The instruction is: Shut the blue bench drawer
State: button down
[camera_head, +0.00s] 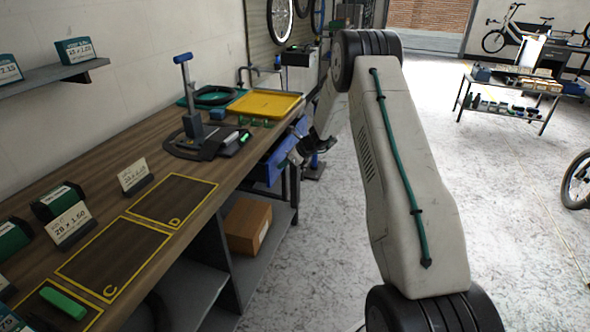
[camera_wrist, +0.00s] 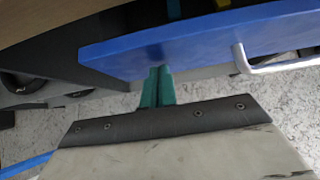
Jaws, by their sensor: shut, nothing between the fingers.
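The blue bench drawer (camera_head: 268,170) sits under the front edge of the workbench in the head view and sticks out from it. In the wrist view its blue front panel (camera_wrist: 190,38) crosses the upper part, with a pale handle (camera_wrist: 275,64) at the right. My gripper (camera_wrist: 157,72) shows there as two teal fingers, shut together and empty. Their tips are at the lower edge of the blue panel, left of the handle; I cannot tell if they touch it.
The wooden workbench (camera_head: 205,170) runs along the left wall, with a yellow tray (camera_head: 264,104) and a blue-handled tool stand (camera_head: 192,110) on top. A cardboard box (camera_head: 247,225) is on the lower shelf. The floor right of the bench is clear up to a low table (camera_head: 515,88).

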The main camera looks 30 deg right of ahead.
aim_at(276, 159)
jog(key=w+a, duration=0.2)
jog(key=w, duration=0.1)
jog(key=shift+w+a, duration=0.2)
jog(key=shift+a, duration=0.2)
jog(key=shift+w+a+r, duration=0.1)
jog(key=shift+w, duration=0.15)
jog(key=shift+a, duration=0.2)
jog(key=shift+d, duration=0.15)
jog(key=shift+s+d, duration=0.15)
jog(key=shift+s, duration=0.2)
jog(key=s+d+f+v, duration=0.1)
jog(key=f+v, duration=0.1)
jog(key=v, duration=1)
jog(key=shift+s+d+r, duration=0.15)
jog(key=shift+s+d, duration=0.15)
jog(key=shift+d, duration=0.15)
